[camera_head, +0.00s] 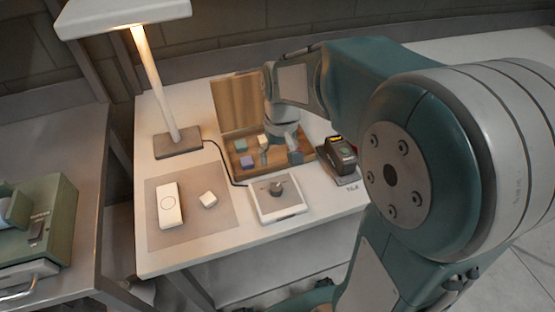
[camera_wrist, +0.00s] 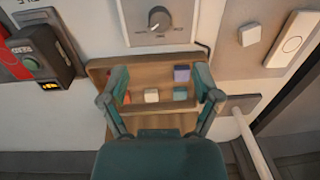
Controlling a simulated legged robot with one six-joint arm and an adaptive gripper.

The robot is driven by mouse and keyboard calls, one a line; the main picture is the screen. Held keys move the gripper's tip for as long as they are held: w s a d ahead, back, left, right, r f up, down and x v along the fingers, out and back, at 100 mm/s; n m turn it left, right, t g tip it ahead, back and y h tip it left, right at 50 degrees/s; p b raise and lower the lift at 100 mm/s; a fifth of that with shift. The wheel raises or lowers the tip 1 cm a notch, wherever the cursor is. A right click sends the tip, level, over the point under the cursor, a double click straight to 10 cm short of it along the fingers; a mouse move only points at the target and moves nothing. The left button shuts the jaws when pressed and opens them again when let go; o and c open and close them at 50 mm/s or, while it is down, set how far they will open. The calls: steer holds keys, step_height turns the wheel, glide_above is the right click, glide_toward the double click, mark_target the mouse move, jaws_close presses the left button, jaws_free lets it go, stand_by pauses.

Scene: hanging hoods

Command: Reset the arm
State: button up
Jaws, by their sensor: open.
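My gripper (camera_wrist: 162,88) is open above a wooden box in the wrist view, its two fingers apart on either side. The box (camera_wrist: 97,66) has an open lid and holds several small blocks. Among them are a purple block (camera_wrist: 182,74), a white block (camera_wrist: 151,96) and a teal block (camera_wrist: 180,94). In the head view my gripper (camera_head: 283,158) is at the right part of the box, and my arm comes in from the right. The box's raised lid (camera_head: 230,100) stands at the back. My arm and gripper hide part of the box there.
A lamp (camera_head: 157,75) stands at the table's back left. A white device with a dark knob (camera_head: 277,202), a white remote-like device (camera_head: 169,205) and a white cube (camera_head: 208,199) lie in front. A dark device with a green button (camera_head: 341,153) is on the right. A green machine (camera_head: 45,225) is on another table.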

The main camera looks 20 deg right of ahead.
stand_by(0.3)
steer(key=s+r+t, duration=0.2)
steer(key=s+r, duration=0.2)
steer(key=s, duration=0.3)
steer(key=s+r+t, duration=0.3)
steer(key=s+r, duration=0.1)
steer(key=s, duration=0.3)
steer(key=shift+s+a+r+t+h, duration=0.15)
steer(key=shift+a+r+t+h, duration=0.15)
steer(key=shift+a+r, duration=0.05)
stand_by(2.4)
